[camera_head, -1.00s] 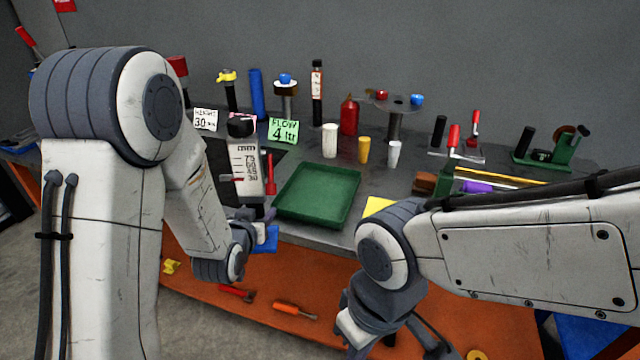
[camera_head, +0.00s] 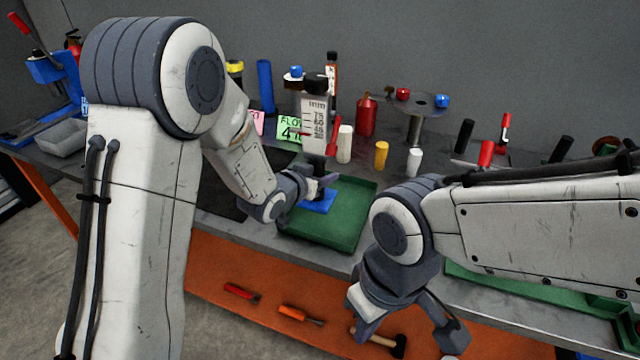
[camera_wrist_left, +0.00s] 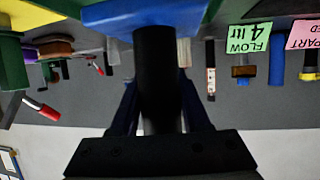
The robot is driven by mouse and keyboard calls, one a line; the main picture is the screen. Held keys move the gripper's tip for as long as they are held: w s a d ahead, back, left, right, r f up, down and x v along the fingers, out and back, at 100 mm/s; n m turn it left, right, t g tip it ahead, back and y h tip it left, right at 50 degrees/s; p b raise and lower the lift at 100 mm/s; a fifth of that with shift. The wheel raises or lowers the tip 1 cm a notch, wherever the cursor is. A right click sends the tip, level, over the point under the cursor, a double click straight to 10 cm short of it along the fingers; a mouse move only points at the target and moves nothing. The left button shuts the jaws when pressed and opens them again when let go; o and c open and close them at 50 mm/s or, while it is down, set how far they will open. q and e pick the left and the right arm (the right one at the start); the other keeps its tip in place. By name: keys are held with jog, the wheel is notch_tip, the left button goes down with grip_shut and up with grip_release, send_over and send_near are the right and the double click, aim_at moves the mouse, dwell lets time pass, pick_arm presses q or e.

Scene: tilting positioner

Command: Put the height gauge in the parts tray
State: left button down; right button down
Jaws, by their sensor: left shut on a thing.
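The height gauge (camera_head: 315,125) has a white scale marked in mm, a black top, a red pointer and a blue base (camera_head: 318,201). My left gripper (camera_head: 322,183) is shut on its dark lower post, which also shows in the left wrist view (camera_wrist_left: 160,85). The gauge is about upright, with its base over the left part of the green parts tray (camera_head: 355,238). I cannot tell whether the base touches the tray floor. The rest of the tray looks empty. My right gripper (camera_head: 410,330) is low at the front, apart from the tray, with its fingers spread and empty.
Behind the tray stand a white cylinder (camera_head: 345,144), a yellow cup (camera_head: 381,155), a white cup (camera_head: 414,161) and a red bottle (camera_head: 366,116). A green "FLOW" card (camera_head: 291,128) is behind the gauge. Tools lie on the orange lower shelf (camera_head: 225,275).

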pick_arm(q)
jog(key=shift+w+a+f+p, duration=0.15)
jog(key=shift+w+f, duration=0.25)
jog(key=shift+f, duration=0.5)
jog(key=shift+w+a+f+p, duration=0.15)
jog(key=shift+w+f, duration=0.3)
jog(key=shift+f, duration=0.5)
jog(key=shift+w+a+f, duration=0.25)
jog(key=shift+w+f, duration=0.15)
jog(key=shift+f, duration=0.5)
jog(key=shift+f, duration=0.25)
jog(key=shift+c, duration=1.8)
grip_release()
